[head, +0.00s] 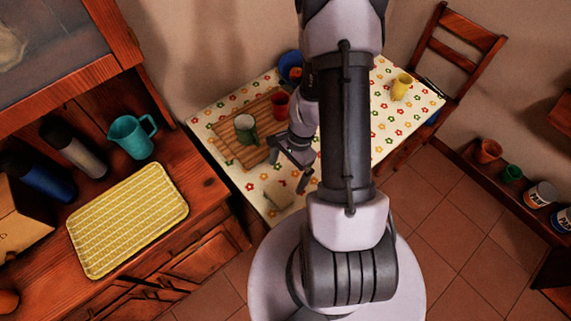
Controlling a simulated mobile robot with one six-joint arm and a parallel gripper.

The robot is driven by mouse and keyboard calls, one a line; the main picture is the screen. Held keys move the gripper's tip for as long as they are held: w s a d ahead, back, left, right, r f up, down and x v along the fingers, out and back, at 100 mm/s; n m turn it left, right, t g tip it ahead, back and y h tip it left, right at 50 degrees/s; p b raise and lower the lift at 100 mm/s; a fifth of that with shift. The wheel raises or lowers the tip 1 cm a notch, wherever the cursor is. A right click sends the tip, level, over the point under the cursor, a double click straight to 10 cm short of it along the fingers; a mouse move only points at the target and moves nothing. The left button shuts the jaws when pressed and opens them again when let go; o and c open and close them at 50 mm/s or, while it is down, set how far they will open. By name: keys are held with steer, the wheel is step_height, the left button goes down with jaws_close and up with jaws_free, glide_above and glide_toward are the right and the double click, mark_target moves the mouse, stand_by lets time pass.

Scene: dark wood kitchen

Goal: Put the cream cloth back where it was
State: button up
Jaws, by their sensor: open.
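A small, pale cream folded piece that looks like the cream cloth (279,196) lies on the flowered tablecloth near the table's front edge. It is small in view and blends with the cloth under it. My gripper (288,170) is above the table just behind it, pointing down, with its dark fingers spread apart. Nothing shows between the fingers. I cannot tell how high the gripper is above the table. My arm hides the middle of the table.
A wooden board (226,146) holds a green mug (245,128) and a red cup (280,104). A blue bowl (289,66) is behind, a yellow mug (401,86) at right. A yellow tray (127,219) and teal pitcher (131,138) stand on the left counter. A chair (455,52) stands right.

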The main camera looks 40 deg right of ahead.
steer(key=w+a+r+n+t, duration=0.1)
steer(key=a+r+n, duration=0.25)
steer(key=r, duration=0.45)
steer(key=w+a+r+n+t+h, duration=0.15)
steer(key=a+r, duration=0.25)
steer(key=r, duration=0.5)
steer(key=w+a+r+n+t, duration=0.1)
steer(key=a+r+n, duration=0.2)
steer(key=r, duration=0.5)
steer(key=s+a+r+n+t, duration=0.3)
steer(key=s+a+r+n, duration=0.25)
steer(key=s+r, duration=0.4)
step_height(320, 180, down, 10)
steer(key=b, duration=1)
steer(key=shift+w+a+f, duration=0.15)
steer(key=shift+w+f, duration=0.05)
steer(key=shift+g, duration=0.25)
